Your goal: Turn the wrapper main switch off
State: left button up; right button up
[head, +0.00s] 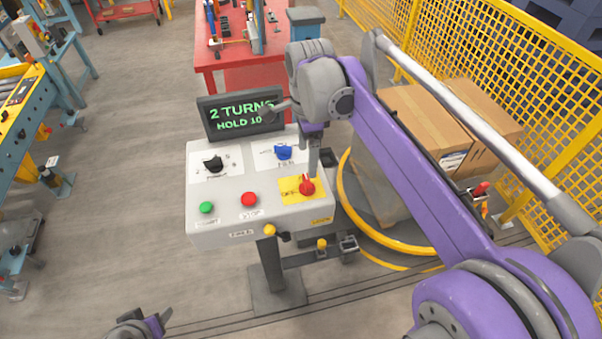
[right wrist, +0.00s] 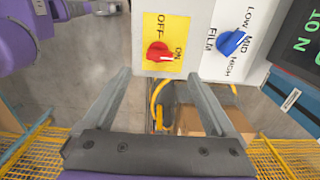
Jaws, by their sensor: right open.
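The wrapper main switch is a red rotary knob (head: 307,186) on a yellow plate at the right of the grey control panel (head: 222,222). In the right wrist view the knob (right wrist: 158,52) has its white mark towards ON, with OFF to the upper left. My right gripper (head: 316,162) is just above and behind the knob in the head view. Its open, empty fingers (right wrist: 160,78) point at the switch plate, apart from the knob. My left gripper (head: 146,325) is at the bottom edge, partly cut off, away from the panel.
The panel also carries a blue knob (head: 283,152), a black knob (head: 213,164), a green button (head: 207,208) and a red button (head: 249,199). A display (head: 222,128) stands behind. Boxes (head: 410,125) and a yellow fence (head: 455,55) are at right.

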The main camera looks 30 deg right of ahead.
aim_at(307, 180)
notch_tip(307, 180, down, 9)
jog(key=shift+r, duration=0.15)
jog(key=c, duration=1.4)
